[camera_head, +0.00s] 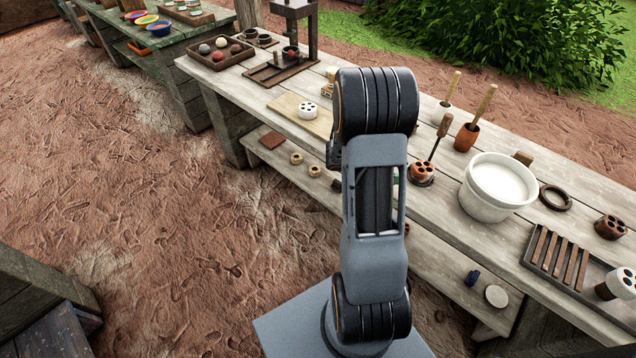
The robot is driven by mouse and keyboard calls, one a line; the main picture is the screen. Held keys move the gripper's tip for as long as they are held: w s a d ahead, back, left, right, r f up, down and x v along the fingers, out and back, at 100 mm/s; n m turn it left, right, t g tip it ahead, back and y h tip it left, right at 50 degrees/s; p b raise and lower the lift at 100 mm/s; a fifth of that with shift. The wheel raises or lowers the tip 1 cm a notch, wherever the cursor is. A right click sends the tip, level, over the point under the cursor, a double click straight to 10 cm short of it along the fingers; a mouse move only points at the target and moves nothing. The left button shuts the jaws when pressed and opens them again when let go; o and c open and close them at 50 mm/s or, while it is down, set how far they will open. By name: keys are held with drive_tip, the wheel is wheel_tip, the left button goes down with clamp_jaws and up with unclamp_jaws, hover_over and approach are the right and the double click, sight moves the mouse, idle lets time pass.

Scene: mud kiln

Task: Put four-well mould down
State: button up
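Several short round blocks with holes in their tops could be the four-well mould; I cannot tell which one it is. A pale one (307,110) sits on a light wooden board (290,105) left of my arm. An orange-brown one (422,169) stands right of my arm, with a dark-handled tool upright at it. A dark brown one (610,227) stands at the right. Another pale one (622,284), tilted, is at the right edge by a slatted rack. My arm rises in the middle and hides part of the bench. My gripper is hidden behind it, so its hold is not visible.
The long plank bench (455,225) has a lower shelf (285,172) with small rings and blocks. A white bucket (498,187), a dark ring (555,197) and a slatted rack (560,257) crowd the right. A tray of balls (215,52) is farther left. Bare dirt lies left.

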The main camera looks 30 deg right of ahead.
drive_tip(key=s+a+r+m+t+y, duration=0.1)
drive_tip(key=a+r+m+y, duration=0.3)
drive_tip(key=a, duration=0.6)
drive_tip(key=s+a+r+m+t+y, duration=0.1)
drive_tip(key=a+r+m+t+y, duration=0.3)
drive_tip(key=a, duration=0.7)
drive_tip(key=s+a+r+m+t+y, duration=0.2)
drive_tip(key=a+r+m+y, duration=0.2)
drive_tip(key=a, duration=0.6)
drive_tip(key=shift+a+m+y, duration=0.3)
drive_tip(key=shift+a+m, duration=0.05)
drive_tip(key=shift+m, duration=0.55)
drive_tip(key=shift+r+p, duration=0.45)
drive_tip(key=shift+r, duration=0.2)
drive_tip(key=shift+c, duration=0.2)
